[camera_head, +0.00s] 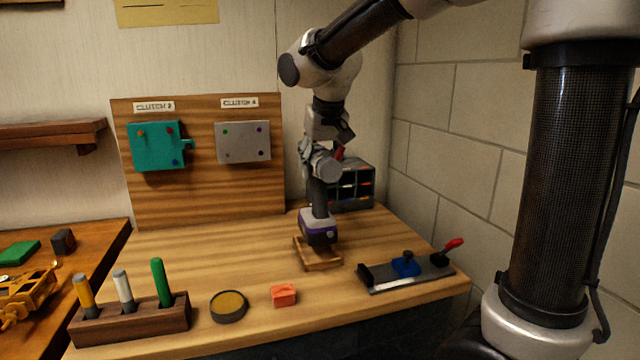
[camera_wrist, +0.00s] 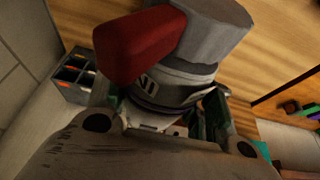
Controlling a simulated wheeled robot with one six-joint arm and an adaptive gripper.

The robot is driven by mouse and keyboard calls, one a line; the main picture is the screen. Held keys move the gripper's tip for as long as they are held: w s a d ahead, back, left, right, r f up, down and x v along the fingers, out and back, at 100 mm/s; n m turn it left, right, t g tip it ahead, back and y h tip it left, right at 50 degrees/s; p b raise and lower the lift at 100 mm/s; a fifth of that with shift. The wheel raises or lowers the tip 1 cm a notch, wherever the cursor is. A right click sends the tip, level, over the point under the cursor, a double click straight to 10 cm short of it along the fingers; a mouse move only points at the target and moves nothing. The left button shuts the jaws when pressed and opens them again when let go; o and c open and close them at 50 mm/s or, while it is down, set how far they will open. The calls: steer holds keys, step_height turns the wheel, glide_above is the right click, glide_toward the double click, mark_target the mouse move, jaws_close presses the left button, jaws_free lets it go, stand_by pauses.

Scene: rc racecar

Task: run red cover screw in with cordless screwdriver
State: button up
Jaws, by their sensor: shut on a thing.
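My gripper (camera_wrist: 165,125) is shut on the cordless screwdriver (camera_wrist: 180,85), whose grey round end and red part (camera_wrist: 140,45) fill the wrist view. In the head view the screwdriver (camera_head: 317,195) hangs upright below my wrist, its white and purple base (camera_head: 318,228) lowest, at a wooden holder (camera_head: 318,262); I cannot tell whether it touches. The teal cover (camera_head: 158,152) under the CLUTCH 2 label carries small coloured screw heads, one orange-red (camera_head: 141,132). A grey plate (camera_head: 243,142) under CLUTCH 4 shows a green and a purple one. No loose red screw can be made out.
A dark bin rack (camera_head: 352,185) stands behind my gripper near the block wall. A clamp fixture (camera_head: 405,272) with a blue part is at the right. A pen block (camera_head: 130,322), round dish (camera_head: 228,306) and orange-red block (camera_head: 283,295) line the front. The bench middle-left is clear.

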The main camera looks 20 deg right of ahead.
steer(key=shift+r, duration=4.2)
